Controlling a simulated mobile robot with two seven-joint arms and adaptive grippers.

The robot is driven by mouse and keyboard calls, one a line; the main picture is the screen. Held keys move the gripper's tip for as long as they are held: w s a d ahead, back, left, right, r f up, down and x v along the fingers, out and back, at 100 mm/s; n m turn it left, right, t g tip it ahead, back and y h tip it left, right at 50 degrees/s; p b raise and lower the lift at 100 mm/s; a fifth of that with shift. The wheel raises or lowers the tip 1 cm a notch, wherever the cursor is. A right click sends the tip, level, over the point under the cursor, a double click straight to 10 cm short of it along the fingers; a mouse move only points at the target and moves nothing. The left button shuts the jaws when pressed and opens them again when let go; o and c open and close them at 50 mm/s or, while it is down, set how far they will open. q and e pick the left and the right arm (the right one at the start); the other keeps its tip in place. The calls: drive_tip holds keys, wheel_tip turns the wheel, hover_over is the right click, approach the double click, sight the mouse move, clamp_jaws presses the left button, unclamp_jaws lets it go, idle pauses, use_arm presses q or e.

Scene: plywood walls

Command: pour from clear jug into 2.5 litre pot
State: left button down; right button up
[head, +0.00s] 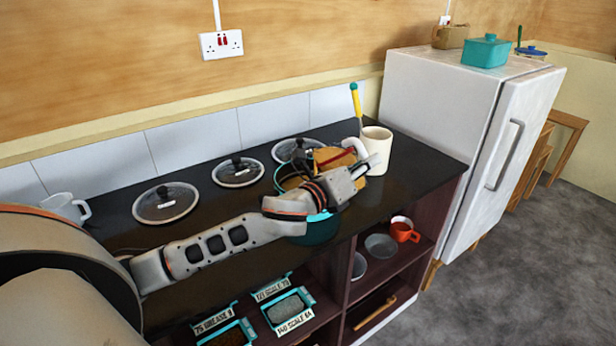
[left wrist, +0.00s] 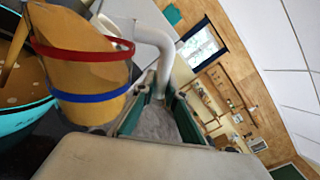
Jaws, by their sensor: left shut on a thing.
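My left gripper (head: 348,172) is shut on the white curved handle of the clear jug (head: 330,157). In the left wrist view the jug (left wrist: 88,75) looks amber, with a red band and a blue band, and the handle runs between the jaws (left wrist: 160,110). The jug is held over the teal pot (head: 318,232), which is partly hidden under the gripper. The pot's rim (left wrist: 25,118) shows at the left of the left wrist view, with something brown inside. I cannot tell whether anything is flowing. My right gripper is not in view.
Several glass lids (head: 238,171) lie along the back of the dark counter (head: 225,198). A cream container (head: 377,143) stands just right of the gripper. A pale jug (head: 66,207) stands at the left. Shelves below hold trays and an orange mug (head: 403,231). A white fridge (head: 440,105) bounds the right.

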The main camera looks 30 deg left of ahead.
sight(358, 150)
use_arm(q)
drive_tip(key=shift+w+a+r+n, duration=0.1)
drive_tip(key=shift+a+r+n, duration=0.35)
drive_tip(key=shift+n, duration=0.3)
drive_tip(key=shift+w+a+r+n, duration=0.1)
drive_tip(key=shift+a+r+n, duration=0.3)
drive_tip(key=shift+n, duration=0.35)
idle(2.2)
drive_tip(key=shift+w+a+r+n, duration=0.15)
drive_tip(key=shift+a+r+n, duration=0.1)
drive_tip(key=shift+a+n, duration=0.6)
idle(2.5)
drive_tip(key=shift+d, duration=0.25)
drive_tip(key=shift+d+f+m, duration=0.25)
drive_tip(key=shift+d+m, duration=0.3)
drive_tip(key=shift+m, duration=0.2)
drive_tip(key=shift+s+d+f+m, duration=0.25)
drive_tip(key=shift+d+m, duration=0.1)
drive_tip(key=shift+m, duration=0.25)
